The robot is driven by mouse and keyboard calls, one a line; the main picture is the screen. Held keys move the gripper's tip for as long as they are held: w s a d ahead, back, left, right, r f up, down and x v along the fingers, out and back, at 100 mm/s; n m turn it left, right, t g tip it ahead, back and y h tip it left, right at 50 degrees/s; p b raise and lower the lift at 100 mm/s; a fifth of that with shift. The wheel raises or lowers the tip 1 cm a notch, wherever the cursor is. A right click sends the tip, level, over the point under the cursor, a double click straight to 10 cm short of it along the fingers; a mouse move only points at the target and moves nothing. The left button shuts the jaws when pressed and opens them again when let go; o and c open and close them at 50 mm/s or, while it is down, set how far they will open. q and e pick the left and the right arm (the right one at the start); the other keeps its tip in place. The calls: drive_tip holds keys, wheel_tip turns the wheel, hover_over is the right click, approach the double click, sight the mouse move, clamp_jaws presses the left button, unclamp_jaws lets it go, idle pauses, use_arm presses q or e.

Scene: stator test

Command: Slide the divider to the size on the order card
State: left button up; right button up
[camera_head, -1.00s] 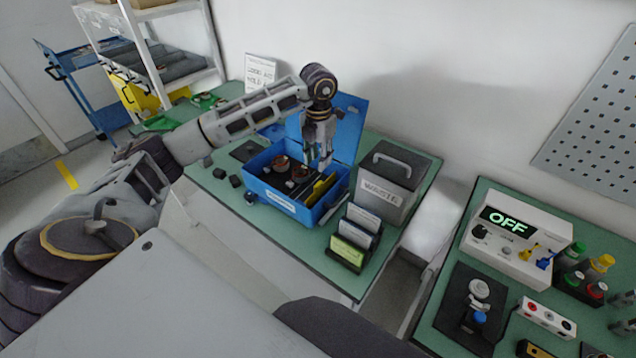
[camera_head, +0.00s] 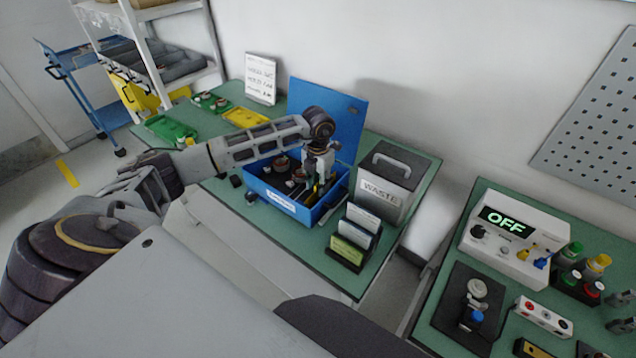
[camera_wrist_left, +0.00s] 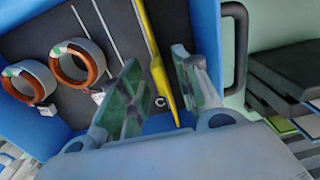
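The divider (camera_wrist_left: 160,75) is a thin yellow plate standing in the blue box (camera_head: 282,202), towards its right end; in the head view it is mostly hidden by my gripper. My left gripper (camera_head: 316,182) points down into the box. In the left wrist view its two green-padded fingers (camera_wrist_left: 156,88) are apart, one on each side of the divider, with gaps showing. Two copper-wound rings (camera_wrist_left: 78,62) lie in the box left of the divider. A white card with text (camera_head: 260,78) stands at the back of the table; its text is too small to read. My right gripper is not in view.
The box's blue lid (camera_head: 335,105) stands open behind the gripper. A grey WASTE bin (camera_head: 391,190) is right of the box, and a black rack of cards (camera_head: 347,255) is in front of the bin. A yellow tray (camera_head: 245,117) and green trays (camera_head: 170,129) lie behind left.

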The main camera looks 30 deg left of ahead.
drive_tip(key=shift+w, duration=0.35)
use_arm(q)
clamp_jaws()
drive_tip(key=shift+a, duration=0.1)
